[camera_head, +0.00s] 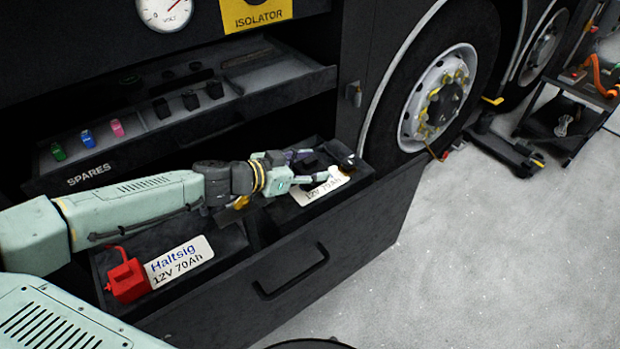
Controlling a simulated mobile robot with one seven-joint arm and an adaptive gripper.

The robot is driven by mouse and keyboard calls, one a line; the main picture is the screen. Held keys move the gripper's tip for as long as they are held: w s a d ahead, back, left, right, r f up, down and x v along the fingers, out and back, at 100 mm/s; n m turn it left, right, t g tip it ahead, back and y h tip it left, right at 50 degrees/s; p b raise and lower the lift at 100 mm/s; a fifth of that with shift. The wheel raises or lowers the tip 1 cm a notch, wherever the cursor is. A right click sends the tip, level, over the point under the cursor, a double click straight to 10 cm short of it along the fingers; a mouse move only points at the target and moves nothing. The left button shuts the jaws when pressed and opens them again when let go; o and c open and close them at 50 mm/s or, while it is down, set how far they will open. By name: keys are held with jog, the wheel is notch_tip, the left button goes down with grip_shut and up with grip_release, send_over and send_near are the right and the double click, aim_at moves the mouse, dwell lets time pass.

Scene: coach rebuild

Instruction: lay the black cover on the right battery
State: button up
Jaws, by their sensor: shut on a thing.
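The right battery (322,188), with a white label reading 12V 70Ah, sits in the right part of the open lower drawer. My gripper (317,167) is over this battery's upper left part, reaching in from the left. It is shut on a small dark piece, which I take for the black cover (311,161). The fingers partly hide it, and I cannot tell whether it touches the battery. Another small dark piece with a brownish spot (348,163) is at the battery's right end.
The left battery (180,262) carries a red cover (127,281) with a red cable. The spares drawer (215,120) above holds coloured and black caps. The drawer front (300,270) and the wheel (440,95) bound the space.

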jog(key=shift+f+p, duration=0.4)
jog(key=shift+f, duration=1.9)
jog(key=o, duration=1.1)
jog(key=shift+s+a, duration=0.1)
jog(key=shift+a, duration=0.2)
jog(key=b+v, duration=0.3)
jog(key=v, duration=0.8)
jog(key=shift+s+a+r, duration=0.1)
jog(key=shift+s+r, duration=0.05)
jog(key=shift+r, duration=0.1)
